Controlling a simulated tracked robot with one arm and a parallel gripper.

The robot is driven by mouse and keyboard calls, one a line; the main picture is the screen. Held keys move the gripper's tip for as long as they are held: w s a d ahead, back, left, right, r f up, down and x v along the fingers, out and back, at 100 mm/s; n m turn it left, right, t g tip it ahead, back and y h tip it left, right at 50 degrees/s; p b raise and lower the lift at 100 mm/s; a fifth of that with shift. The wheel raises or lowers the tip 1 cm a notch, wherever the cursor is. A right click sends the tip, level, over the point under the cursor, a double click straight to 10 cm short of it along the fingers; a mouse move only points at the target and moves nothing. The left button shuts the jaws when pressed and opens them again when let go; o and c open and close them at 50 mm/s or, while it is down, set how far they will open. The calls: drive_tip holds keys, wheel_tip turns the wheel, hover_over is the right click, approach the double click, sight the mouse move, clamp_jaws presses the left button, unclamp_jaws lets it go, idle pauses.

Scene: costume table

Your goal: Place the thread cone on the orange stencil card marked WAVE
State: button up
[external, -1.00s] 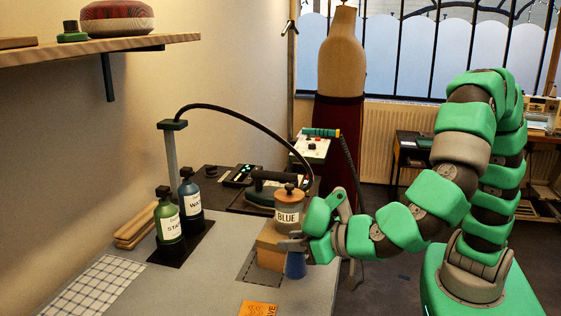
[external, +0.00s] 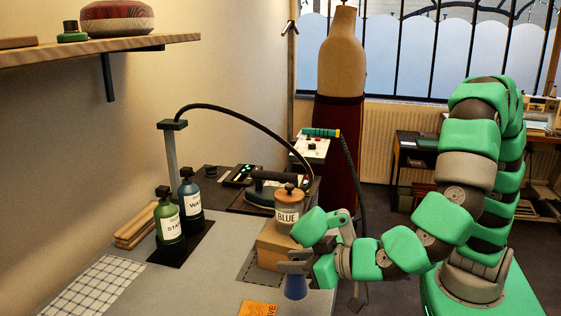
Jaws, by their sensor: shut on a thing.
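The thread cone (external: 296,287) is blue and hangs from my gripper (external: 293,265), which is shut on its upper part. The gripper's jaws hide the top of the cone. The orange stencil card (external: 258,308) lies flat on the table at the bottom edge of the external view, partly cut off, with the letters "VE" readable. The cone is to the right of the card and a little farther back, apart from it. It appears to be above the table, but how high I cannot tell.
A box (external: 277,246) bearing a jar marked BLUE (external: 288,215) stands just behind my gripper. Green (external: 167,222) and blue (external: 190,196) bottles stand on a dark mat at the left. A checked cloth (external: 92,287) lies front left. The grey table (external: 190,285) is clear between cloth and card.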

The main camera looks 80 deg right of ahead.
drive_tip(key=w+a+f, duration=0.1)
drive_tip(key=w, duration=0.1)
drive_tip(key=w+a+f+b, duration=0.1)
drive_tip(key=w+f, duration=0.1)
drive_tip(key=w, duration=0.1)
drive_tip(key=w+a+f+b, duration=0.1)
drive_tip(key=w, duration=0.1)
drive_tip(key=shift+w+a+f, duration=0.25)
drive_tip(key=shift+a, duration=0.1)
drive_tip(key=o, duration=1)
drive_tip(key=shift+r, duration=0.1)
